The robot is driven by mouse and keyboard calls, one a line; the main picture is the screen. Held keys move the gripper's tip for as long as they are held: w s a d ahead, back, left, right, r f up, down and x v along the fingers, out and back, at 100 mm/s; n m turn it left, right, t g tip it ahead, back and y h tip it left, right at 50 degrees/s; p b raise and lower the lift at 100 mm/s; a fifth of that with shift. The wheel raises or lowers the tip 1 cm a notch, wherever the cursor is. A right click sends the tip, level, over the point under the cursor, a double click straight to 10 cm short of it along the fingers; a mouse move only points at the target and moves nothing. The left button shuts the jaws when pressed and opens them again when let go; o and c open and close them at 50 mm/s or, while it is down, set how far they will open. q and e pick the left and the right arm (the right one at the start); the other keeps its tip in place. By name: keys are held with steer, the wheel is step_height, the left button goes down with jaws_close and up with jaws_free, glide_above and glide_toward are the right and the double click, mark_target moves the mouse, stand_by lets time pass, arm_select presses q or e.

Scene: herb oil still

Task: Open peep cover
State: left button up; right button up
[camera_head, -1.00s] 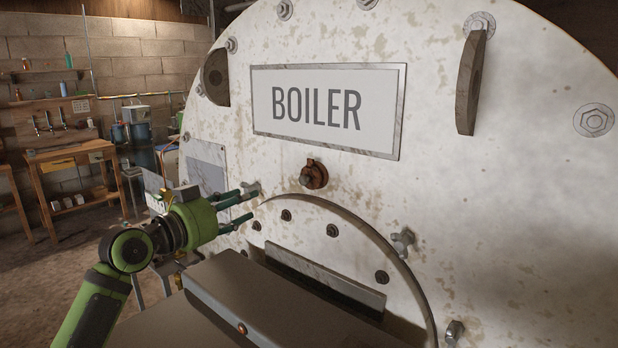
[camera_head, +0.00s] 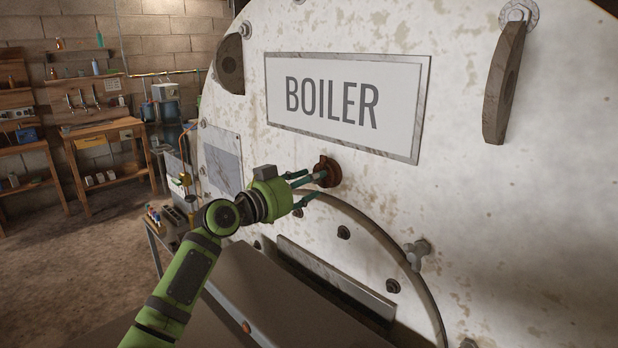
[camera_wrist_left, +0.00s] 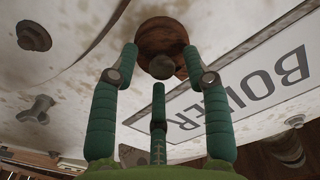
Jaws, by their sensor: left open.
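The peep cover (camera_head: 327,171) is a small rusty brown round cap on the white boiler front, below the BOILER sign. It also shows in the left wrist view (camera_wrist_left: 160,40), with a darker round knob in its middle. My left gripper (camera_head: 312,188) is at the cover, its green fingers pointing at it. In the left wrist view the gripper's (camera_wrist_left: 163,75) fingers are spread, two reaching to either side of the cover and one below. I cannot tell whether any finger touches it. My right gripper is not in view.
The boiler's BOILER sign (camera_head: 345,104) is just above. A star-shaped knob (camera_head: 417,254) and several bolts ring the curved door below. A thick bracket (camera_head: 504,80) sticks out at upper right. Workbenches (camera_head: 104,135) stand far back left, with open floor before them.

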arm_select(q)
jaws_close()
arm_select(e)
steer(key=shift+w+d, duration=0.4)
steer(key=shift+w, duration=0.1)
